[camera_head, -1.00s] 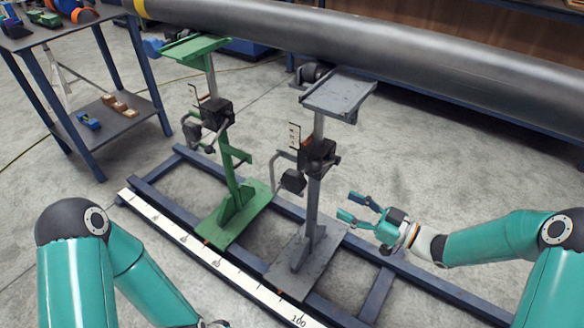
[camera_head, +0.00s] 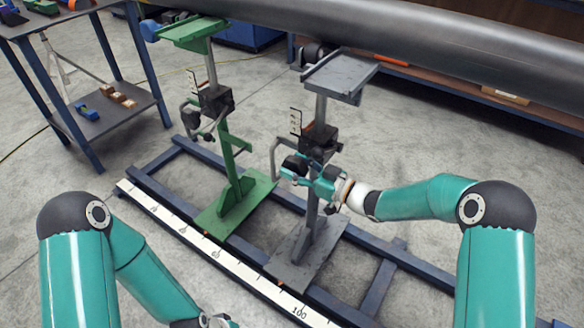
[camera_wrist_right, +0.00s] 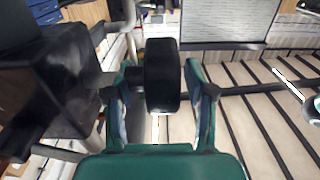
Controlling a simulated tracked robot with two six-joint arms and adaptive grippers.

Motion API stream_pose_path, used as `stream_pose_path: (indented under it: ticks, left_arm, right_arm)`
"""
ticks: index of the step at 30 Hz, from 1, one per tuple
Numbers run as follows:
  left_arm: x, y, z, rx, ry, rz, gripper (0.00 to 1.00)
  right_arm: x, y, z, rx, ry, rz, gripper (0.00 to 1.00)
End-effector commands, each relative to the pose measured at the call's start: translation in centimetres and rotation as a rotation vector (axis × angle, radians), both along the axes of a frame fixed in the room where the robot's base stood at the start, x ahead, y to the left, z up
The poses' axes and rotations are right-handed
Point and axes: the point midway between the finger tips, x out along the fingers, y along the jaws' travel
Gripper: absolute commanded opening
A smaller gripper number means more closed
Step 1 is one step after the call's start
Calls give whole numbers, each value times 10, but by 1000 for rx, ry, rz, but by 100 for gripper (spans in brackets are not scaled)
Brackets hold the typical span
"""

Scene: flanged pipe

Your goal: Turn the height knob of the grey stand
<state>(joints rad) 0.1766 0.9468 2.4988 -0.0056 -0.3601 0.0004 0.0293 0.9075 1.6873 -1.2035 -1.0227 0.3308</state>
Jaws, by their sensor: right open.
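The grey stand (camera_head: 312,225) stands upright on the blue floor frame, with a flat grey top plate and a black clamp box (camera_head: 318,138) on its post. Its black height knob (camera_wrist_right: 162,75) is between the two fingers of my right gripper (camera_head: 292,172) in the right wrist view. That gripper is open, one finger on each side of the knob, and a gap shows beside the right finger. In the head view the gripper partly hides the knob and post. My left gripper (camera_head: 215,321) barely shows at the bottom edge; its fingers are out of view.
A green stand (camera_head: 235,195) stands to the left on the same frame (camera_head: 160,160). The grey pipe (camera_head: 440,65) runs across behind the stands. A side table (camera_head: 110,125) is at the left. A white scale strip (camera_head: 215,250) lies along the front.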

Motion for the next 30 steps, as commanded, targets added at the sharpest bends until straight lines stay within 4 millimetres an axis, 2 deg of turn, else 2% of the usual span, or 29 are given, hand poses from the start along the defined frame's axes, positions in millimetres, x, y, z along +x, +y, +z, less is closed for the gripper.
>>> stream_pose_path:
  ticks: [11,18,21,22,30]
  left_arm:
    - [0,0,-1,0,0,0,40]
    - [0,0,-1,0,0,0,40]
    - [0,0,-1,0,0,0,40]
    - [1,1,-1,0,-1,4,40]
    - [0,0,-10,0,0,0,40]
  right_arm:
    - [3,5,0,1,-1,1,54]
    - [3,4,0,1,-1,0,14]
    - [3,4,0,1,-1,-1,0]
    - [2,14,0,1,0,3,0]
    - [3,4,-2,22,-15,-1,0]
